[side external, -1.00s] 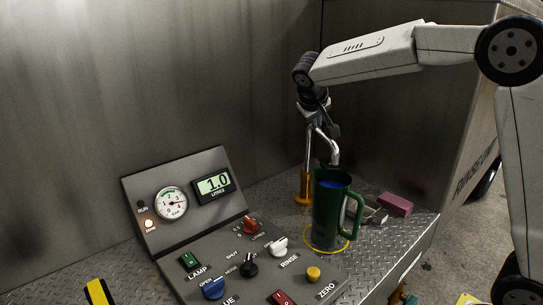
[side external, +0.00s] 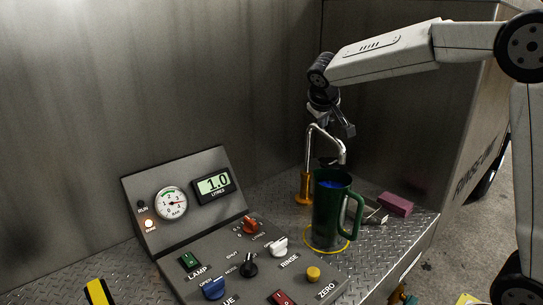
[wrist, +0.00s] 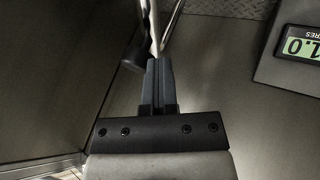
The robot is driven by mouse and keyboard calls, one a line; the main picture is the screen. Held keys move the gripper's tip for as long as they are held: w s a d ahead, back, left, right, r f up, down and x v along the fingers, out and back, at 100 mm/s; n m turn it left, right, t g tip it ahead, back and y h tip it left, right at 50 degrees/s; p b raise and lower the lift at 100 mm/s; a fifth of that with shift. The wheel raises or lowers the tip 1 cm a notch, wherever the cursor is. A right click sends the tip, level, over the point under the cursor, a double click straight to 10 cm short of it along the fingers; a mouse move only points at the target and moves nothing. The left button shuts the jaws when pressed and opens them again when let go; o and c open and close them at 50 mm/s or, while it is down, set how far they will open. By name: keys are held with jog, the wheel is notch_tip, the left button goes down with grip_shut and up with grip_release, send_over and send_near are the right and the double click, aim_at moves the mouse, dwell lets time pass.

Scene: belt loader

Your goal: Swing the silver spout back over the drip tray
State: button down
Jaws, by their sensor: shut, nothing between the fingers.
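The silver spout (side external: 325,132) rises from an orange base (side external: 303,188) and arches to the right. Its outlet end hangs above the green jug (side external: 327,215), which stands upright with blue inside its mouth. I cannot make out the drip tray with certainty.
A yellow ring (side external: 311,244) lies around the jug's foot. A grey metal item (side external: 376,215) and a pink block (side external: 395,204) lie behind it to the right. The control panel (side external: 225,262) with several knobs fills the front left. Metal walls stand behind.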

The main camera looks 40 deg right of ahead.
jog(key=s+d+n+t+y, duration=0.1)
jog(key=s+d+n, duration=0.1)
jog(key=d, duration=0.9)
jog(key=shift+n, duration=0.7)
jog(key=shift+s+d+r, duration=0.1)
dwell(0.3)
jog(key=s+a+r, duration=0.4)
jog(key=s+r, duration=0.3)
jog(key=s, duration=0.1)
jog(key=shift+s+r+t+y, duration=0.3)
jog(key=shift+s+r, duration=0.1)
jog(key=shift+a, duration=0.1)
dwell(0.4)
